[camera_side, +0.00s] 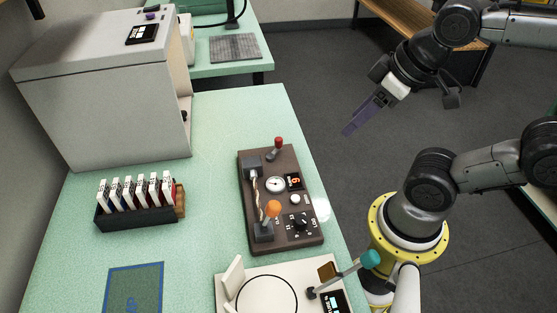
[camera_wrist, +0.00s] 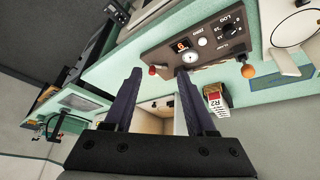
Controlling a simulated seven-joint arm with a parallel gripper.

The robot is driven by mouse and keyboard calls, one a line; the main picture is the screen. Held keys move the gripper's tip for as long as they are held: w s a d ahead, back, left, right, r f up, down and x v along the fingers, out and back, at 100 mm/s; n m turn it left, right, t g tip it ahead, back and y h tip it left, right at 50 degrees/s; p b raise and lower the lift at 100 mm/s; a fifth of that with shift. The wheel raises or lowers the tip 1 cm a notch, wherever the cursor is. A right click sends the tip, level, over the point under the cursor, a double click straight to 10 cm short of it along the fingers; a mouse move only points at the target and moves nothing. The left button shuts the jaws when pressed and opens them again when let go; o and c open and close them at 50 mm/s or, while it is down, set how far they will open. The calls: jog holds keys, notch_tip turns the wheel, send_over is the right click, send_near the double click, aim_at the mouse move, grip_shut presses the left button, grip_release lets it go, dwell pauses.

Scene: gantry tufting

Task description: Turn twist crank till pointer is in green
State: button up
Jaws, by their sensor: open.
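A dark brown panel (camera_side: 250,222) lies on the green bench. On it, the crank's orange ball knob (camera_side: 273,208) stands at the near end, by a grey block (camera_side: 263,232). A twisted strand (camera_side: 257,188) runs from there to another grey block (camera_side: 252,164). A round white gauge (camera_side: 275,184) sits mid-panel; its pointer and any green zone are too small to read. In the wrist view the orange knob (camera_wrist: 248,71) and gauge (camera_wrist: 190,58) show past the fingers. My gripper (camera_side: 353,127) is open and empty, in the air right of the panel, apart from it.
The panel also has a red-knobbed lever (camera_side: 277,143), a lit digit display (camera_side: 294,181) and a black dial (camera_side: 300,222). A white device with a teal-ended lever (camera_side: 370,259) stands close in front. A rack of cards (camera_side: 135,217) and a large grey cabinet (camera_side: 100,110) stand left.

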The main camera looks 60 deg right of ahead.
jog(key=w+r+n, duration=0.3)
jog(key=r, duration=0.1)
jog(key=n+g, duration=0.3)
jog(key=g, duration=0.2)
send_over(278, 139)
notch_tip(278, 139, down, 4)
notch_tip(278, 139, down, 14)
jog(key=shift+d+r, duration=0.1)
jog(key=shift+r, duration=0.05)
jog(key=shift+c, duration=0.3)
grip_shut()
